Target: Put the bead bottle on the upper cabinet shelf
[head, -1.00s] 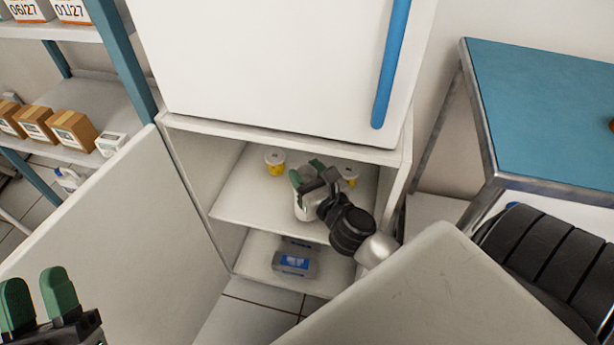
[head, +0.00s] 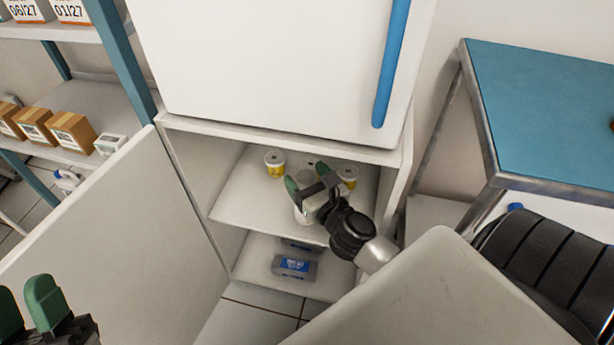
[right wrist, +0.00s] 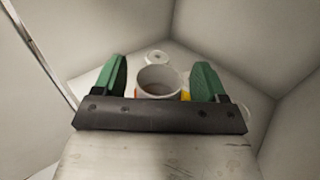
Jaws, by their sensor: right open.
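The bead bottle (head: 305,214) appears as a white container on the upper shelf (head: 240,205) of the open cabinet, partly hidden by my right gripper (head: 307,178). In the right wrist view it seems to be the white round container (right wrist: 158,80) with a dark hollow top. There it stands between the green fingers of my right gripper (right wrist: 160,72), with a small gap on each side. The right gripper is open, inside the cabinet. My left gripper (head: 25,305) is at the lower left corner with its fingers apart and nothing seen between them.
Two white jars with yellow labels, a left one (head: 275,163) and a right one (head: 348,177), stand further back on the upper shelf. A blue-labelled pack (head: 294,267) lies on the lower shelf. The open door (head: 120,235) stands left; a blue-topped table (head: 545,110) is right.

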